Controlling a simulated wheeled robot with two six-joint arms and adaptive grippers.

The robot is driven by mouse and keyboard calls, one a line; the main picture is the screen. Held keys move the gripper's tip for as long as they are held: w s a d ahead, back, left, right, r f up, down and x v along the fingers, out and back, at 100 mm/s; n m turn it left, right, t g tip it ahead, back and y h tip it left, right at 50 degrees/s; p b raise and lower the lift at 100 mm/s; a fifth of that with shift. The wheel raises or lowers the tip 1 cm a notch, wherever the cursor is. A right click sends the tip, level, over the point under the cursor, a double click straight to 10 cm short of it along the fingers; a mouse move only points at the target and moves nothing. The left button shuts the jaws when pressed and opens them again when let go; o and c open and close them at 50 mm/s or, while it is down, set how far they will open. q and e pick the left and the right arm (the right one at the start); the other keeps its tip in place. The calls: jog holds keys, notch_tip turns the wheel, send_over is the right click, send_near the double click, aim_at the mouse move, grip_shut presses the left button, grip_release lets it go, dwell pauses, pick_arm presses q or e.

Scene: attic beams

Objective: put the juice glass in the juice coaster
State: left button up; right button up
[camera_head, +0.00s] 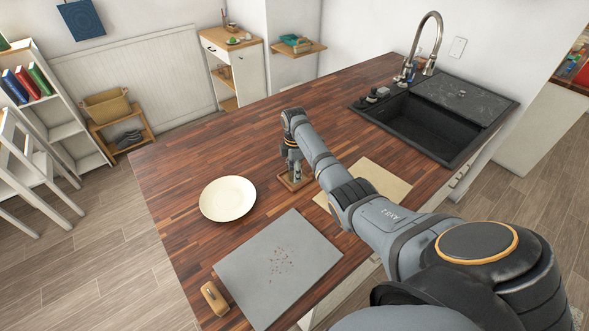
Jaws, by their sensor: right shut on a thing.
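My right gripper (294,168) points down over the wooden counter, its arm coming in from the lower right. It is shut on the juice glass, which is mostly hidden between the fingers. The juice coaster (291,187), a small brown square, lies on the counter right under the fingertips. I cannot tell whether the glass touches the coaster or is just above it. My left gripper is not in view.
A cream plate (228,199) lies left of the coaster. A grey mat (262,288) with crumbs is in front, with a wooden-backed brush (214,298) beside it. A beige board (388,181) lies partly behind my arm. A black sink (425,124) is at the right. The counter's far left is clear.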

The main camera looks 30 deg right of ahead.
jog(key=o, duration=1.2)
jog(key=shift+f, duration=0.1)
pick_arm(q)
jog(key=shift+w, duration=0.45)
pick_arm(e)
jog(key=shift+o, duration=0.2)
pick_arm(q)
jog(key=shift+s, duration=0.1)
pick_arm(e)
jog(key=shift+r, duration=0.2)
pick_arm(q)
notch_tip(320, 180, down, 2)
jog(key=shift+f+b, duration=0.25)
jog(key=shift+b, duration=1)
pick_arm(e)
notch_tip(320, 180, up, 12)
jog(key=shift+f, duration=0.1)
